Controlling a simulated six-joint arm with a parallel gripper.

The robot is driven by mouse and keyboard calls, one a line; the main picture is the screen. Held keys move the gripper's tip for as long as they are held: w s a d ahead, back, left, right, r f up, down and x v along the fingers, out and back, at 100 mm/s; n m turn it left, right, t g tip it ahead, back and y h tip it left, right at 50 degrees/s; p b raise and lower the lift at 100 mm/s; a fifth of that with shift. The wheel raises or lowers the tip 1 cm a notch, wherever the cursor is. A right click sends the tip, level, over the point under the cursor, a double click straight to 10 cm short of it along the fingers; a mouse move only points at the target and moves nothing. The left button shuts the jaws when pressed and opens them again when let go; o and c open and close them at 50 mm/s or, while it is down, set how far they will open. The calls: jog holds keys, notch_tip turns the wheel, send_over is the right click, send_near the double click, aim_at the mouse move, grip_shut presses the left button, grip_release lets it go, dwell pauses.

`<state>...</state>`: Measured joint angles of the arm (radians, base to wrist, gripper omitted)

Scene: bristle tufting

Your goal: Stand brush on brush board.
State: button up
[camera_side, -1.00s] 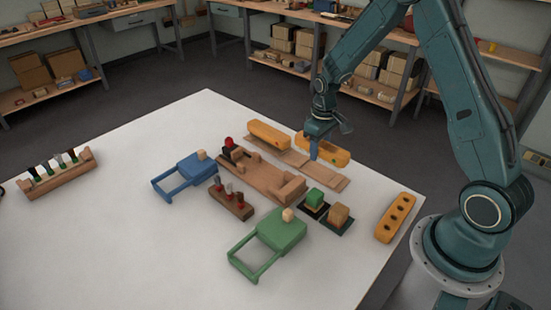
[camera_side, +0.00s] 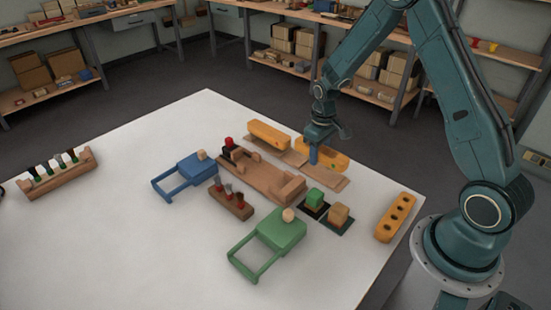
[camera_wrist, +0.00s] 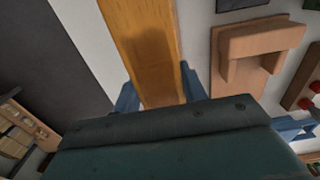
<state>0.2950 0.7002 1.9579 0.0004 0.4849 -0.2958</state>
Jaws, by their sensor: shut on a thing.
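The brush, a long orange block (camera_side: 335,162), is held near its middle between the blue fingers of my gripper (camera_side: 314,160). The wrist view shows the orange brush (camera_wrist: 145,35) running away between the two fingers (camera_wrist: 160,94). A flat tan board (camera_side: 330,181) lies below and in front of the brush, and I take it for the brush board. The brush is at or just above this board, and I cannot tell whether they touch. My fingers hide part of the brush.
Another orange block (camera_side: 268,134) lies left of my gripper. A wooden fixture (camera_side: 262,178), a blue clamp-like frame (camera_side: 190,172), a green one (camera_side: 275,232), a small tuft rack (camera_side: 231,204) and an orange block with holes (camera_side: 396,217) stand nearby. The white table's left front is clear.

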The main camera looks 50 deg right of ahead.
jog(key=shift+f, duration=1.5)
dwell(1.1)
jog(key=o, duration=1.6)
jog(key=shift+r, duration=0.2)
jog(key=shift+r, duration=3.8)
